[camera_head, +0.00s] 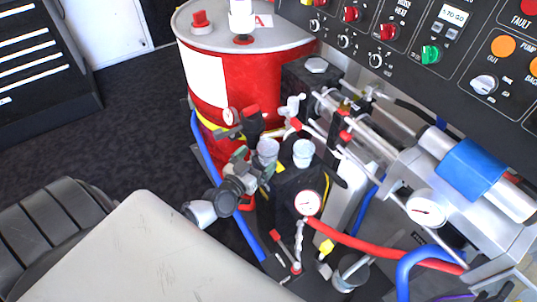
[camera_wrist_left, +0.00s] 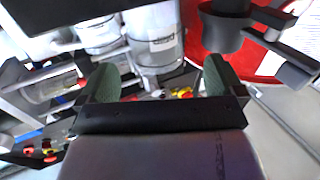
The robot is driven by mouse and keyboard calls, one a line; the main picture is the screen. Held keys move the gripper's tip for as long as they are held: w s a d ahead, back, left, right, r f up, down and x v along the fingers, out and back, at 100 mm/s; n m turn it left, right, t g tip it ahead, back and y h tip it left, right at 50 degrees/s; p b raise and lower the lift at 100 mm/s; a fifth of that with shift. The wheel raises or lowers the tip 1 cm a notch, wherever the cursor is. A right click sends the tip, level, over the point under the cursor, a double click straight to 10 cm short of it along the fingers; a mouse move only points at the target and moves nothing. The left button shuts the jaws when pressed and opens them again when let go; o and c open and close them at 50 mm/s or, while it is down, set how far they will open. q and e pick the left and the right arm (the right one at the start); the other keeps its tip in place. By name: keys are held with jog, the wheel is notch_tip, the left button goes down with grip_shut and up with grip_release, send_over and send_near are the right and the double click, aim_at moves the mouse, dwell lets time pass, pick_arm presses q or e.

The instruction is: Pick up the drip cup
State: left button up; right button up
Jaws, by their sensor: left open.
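My left gripper (camera_head: 254,164) is open, with its fingers close to two small translucent cups. The nearer cup (camera_head: 268,150) stands just beyond the fingertips, and a second cup (camera_head: 303,152) stands to its right. In the left wrist view, a clear cup (camera_wrist_left: 155,48) with a marked label is ahead between the two green-padded fingers (camera_wrist_left: 160,82), with nothing clearly gripped. Another clear cup (camera_wrist_left: 97,36) shows to its left. I cannot tell for certain which cup is the drip cup. My right gripper is not in view.
A red drum (camera_head: 240,95) stands behind the gripper. Pipes, a gauge (camera_head: 308,202) and a red hose (camera_head: 385,246) crowd the right side. A control panel (camera_head: 450,45) overhangs the upper right. Dark carpet (camera_head: 110,150) is clear at the left, by a black drawer cabinet (camera_head: 45,70).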

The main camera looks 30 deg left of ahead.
aim_at(262, 154)
pick_arm(q)
jog(key=w, duration=0.4)
jog(key=shift+w+d+r, duration=0.2)
jog(key=shift+w+r, duration=0.15)
jog(key=c, duration=1)
jog(key=shift+r+p, duration=0.35)
jog(key=shift+r, duration=0.2)
jog(key=s+d+r+p, duration=0.7)
jog(key=d+r, duration=0.2)
jog(key=r, duration=0.1)
jog(key=shift+d, duration=0.2)
